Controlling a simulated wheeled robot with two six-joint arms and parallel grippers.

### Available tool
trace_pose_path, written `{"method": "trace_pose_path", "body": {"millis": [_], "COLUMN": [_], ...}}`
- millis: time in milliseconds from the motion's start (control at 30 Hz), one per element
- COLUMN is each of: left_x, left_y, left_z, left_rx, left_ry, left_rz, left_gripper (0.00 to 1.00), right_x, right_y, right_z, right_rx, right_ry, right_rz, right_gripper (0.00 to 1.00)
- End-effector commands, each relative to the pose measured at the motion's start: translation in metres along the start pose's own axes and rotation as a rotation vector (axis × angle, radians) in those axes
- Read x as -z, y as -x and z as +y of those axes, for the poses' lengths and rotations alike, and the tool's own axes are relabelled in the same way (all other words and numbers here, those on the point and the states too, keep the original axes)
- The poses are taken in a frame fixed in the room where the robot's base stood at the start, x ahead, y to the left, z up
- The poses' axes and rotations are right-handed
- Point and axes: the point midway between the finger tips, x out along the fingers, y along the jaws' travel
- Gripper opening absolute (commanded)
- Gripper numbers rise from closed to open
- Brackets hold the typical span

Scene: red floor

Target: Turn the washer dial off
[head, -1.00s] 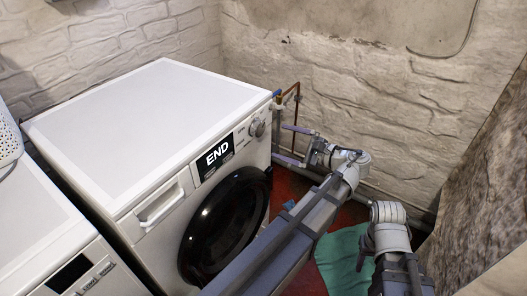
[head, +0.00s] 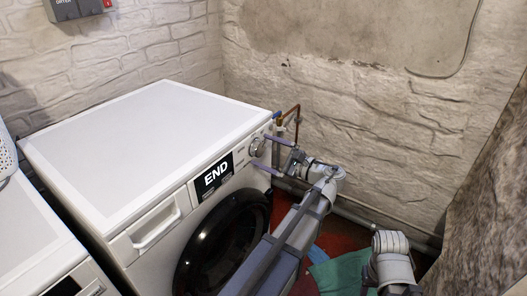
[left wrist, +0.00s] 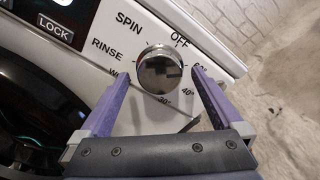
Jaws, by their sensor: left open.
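The washer (head: 150,140) is a white front-loader, and its display (head: 214,174) reads END. Its round silver dial (head: 257,147) sits at the right end of the front panel. In the left wrist view the dial (left wrist: 160,72) is ringed by labels including SPIN, OFF, RINSE, 30° and 40°. I cannot tell which label it points to. My left gripper (head: 268,154) is open with its purple fingers (left wrist: 158,82) on either side of the dial. I see a gap between each finger and the dial in the wrist view. My right gripper is not in view.
The black round door (head: 222,245) is below the panel, close to my left arm. Copper pipes (head: 290,118) and a stone wall (head: 370,130) stand right of the washer. A green cloth (head: 342,274) lies on the red floor. A second white machine (head: 35,235) is at left.

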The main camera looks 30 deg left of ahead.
Motion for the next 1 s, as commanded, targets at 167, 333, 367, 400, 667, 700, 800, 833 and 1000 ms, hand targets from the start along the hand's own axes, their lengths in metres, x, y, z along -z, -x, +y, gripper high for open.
{"method": "trace_pose_path", "body": {"millis": [167, 333, 367, 400, 667, 700, 800, 833, 1000], "left_x": [-0.0001, 0.0, 0.0, 0.0, 0.0, 0.0, 0.0, 0.0, 0.0], "left_y": [-0.0081, -0.0083, -0.0083, -0.0083, -0.0081, -0.0081, -0.0081, -0.0081, -0.008], "left_z": [0.0003, 0.0001, 0.0001, 0.0001, 0.0002, 0.0002, 0.0002, 0.0002, 0.0003], "left_rx": [-0.001, 0.0, 0.0, 0.0, 0.0, 0.0, 0.0, 0.0, -0.001], "left_ry": [0.0, 0.0, 0.0, 0.0, 0.0, 0.0, 0.0, 0.0, 0.0], "left_rz": [0.0, 0.0, 0.0, 0.0, 0.0, 0.0, 0.0, 0.0, 0.0], "left_gripper": [1.0, 1.0, 1.0, 1.0, 0.71, 0.66, 0.55, 0.52, 0.33], "right_x": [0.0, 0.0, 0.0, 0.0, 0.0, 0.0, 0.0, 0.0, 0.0], "right_y": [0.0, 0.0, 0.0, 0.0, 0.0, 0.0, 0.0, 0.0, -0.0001], "right_z": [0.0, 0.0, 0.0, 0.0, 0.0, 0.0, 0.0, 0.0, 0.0], "right_rx": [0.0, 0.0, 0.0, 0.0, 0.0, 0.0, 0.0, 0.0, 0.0], "right_ry": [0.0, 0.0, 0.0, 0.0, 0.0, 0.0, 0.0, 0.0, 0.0], "right_rz": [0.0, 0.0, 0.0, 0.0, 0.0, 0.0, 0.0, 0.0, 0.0], "right_gripper": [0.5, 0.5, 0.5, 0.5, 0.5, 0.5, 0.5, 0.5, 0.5]}}
